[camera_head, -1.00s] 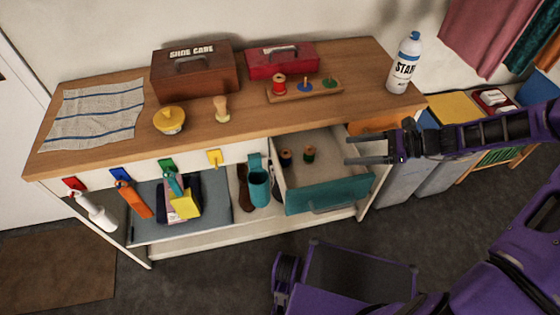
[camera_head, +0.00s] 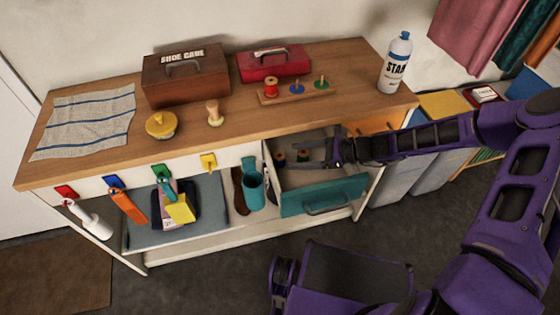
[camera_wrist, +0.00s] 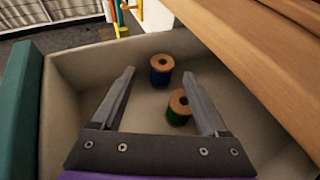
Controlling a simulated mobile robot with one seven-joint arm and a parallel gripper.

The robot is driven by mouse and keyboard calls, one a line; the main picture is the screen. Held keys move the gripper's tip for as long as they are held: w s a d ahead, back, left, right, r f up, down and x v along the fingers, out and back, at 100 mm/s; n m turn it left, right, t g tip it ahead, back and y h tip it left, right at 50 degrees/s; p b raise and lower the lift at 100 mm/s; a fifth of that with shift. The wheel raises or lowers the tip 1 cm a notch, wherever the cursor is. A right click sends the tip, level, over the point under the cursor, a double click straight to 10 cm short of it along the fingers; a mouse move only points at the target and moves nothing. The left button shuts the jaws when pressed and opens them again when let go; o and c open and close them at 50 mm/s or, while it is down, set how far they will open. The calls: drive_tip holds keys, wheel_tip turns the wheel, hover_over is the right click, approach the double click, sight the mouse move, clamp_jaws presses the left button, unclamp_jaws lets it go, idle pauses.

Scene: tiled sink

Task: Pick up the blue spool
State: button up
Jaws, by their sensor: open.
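The blue spool (camera_wrist: 161,72) stands upright in the open drawer (camera_head: 325,192), with a wooden top and dark blue thread. In the head view the blue spool (camera_head: 280,159) is at the drawer's left side. The green spool (camera_wrist: 178,108) stands upright nearer to my wrist, by the right finger in the wrist view. My gripper (camera_wrist: 159,74) is open and empty, reaching in from the right. The blue spool shows between and just beyond its fingertips. The green spool shows between the fingers; whether they touch it I cannot tell. In the head view my gripper (camera_head: 303,155) partly covers the green spool.
The wooden counter edge (camera_wrist: 270,70) overhangs the drawer's right side in the wrist view. The drawer's teal front (camera_head: 322,195) stands pulled out. A peg board (camera_head: 294,91) with red, blue and green pieces sits on the counter above.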

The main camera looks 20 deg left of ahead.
sight(279, 160)
drive_tip(key=x, duration=0.3)
drive_tip(key=shift+s+a+f, duration=0.15)
drive_tip(key=shift+a+f, duration=0.05)
drive_tip(key=shift+a, duration=0.05)
clamp_jaws()
